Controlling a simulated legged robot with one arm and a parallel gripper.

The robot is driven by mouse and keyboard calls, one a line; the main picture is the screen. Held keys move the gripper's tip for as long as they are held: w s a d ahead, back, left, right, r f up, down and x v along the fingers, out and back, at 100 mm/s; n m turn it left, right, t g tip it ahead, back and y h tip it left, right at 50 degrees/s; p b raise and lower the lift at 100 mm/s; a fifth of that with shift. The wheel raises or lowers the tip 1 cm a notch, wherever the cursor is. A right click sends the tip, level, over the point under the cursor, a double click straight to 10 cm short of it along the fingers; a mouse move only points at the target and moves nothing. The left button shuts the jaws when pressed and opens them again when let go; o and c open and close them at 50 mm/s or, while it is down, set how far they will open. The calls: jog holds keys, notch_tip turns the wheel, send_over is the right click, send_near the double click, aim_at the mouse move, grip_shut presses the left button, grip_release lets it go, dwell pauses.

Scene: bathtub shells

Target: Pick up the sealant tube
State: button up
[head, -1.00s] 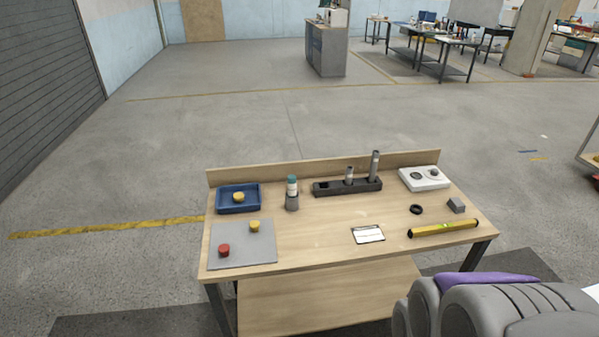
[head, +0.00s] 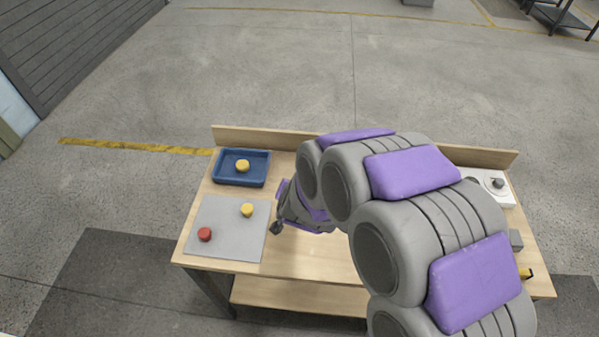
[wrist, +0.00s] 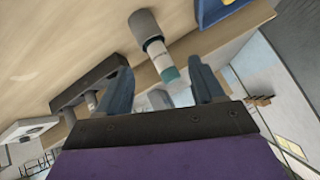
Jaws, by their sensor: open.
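The sealant tube, white with a teal cap, shows in the wrist view (wrist: 158,55). It stands in a round grey holder (wrist: 143,24) on the wooden table. My gripper (wrist: 157,64) is open, its two dark fingers apart on either side of the tube in the picture. The tube looks beyond the fingers; I cannot tell how far, and no contact shows. In the head view my gripper (head: 279,226) is low over the table, right of the grey mat, and my arm hides the tube and its holder.
A blue tray (head: 222,179) with a yellow knob (head: 242,166) is at the back left. The grey mat (head: 225,245) holds a red knob (head: 204,234) and another yellow knob (head: 247,210). A dark rack (wrist: 98,78) is beside the tube. A white panel (head: 507,196) is at the right.

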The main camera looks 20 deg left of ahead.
jog(key=s+a+f+n+t+h+p, duration=0.1)
jog(key=s+a+f+n+t+h, duration=0.3)
jog(key=t, duration=0.6)
jog(key=w, duration=0.4)
jog(key=w+d+m+y+b, duration=0.1)
jog(key=w, duration=0.4)
jog(key=w+m+b, duration=0.1)
jog(key=w, duration=0.3)
jog(key=shift+w+d+f+y, duration=0.15)
jog(key=shift+w+f+y, duration=0.1)
jog(key=shift+f+y, duration=0.1)
jog(key=w+b, duration=0.1)
jog(key=w, duration=0.3)
jog(key=shift+w+r, duration=0.1)
jog(key=shift+w+a, duration=0.2)
jog(key=shift+a, duration=0.1)
jog(key=shift+c, duration=0.2)
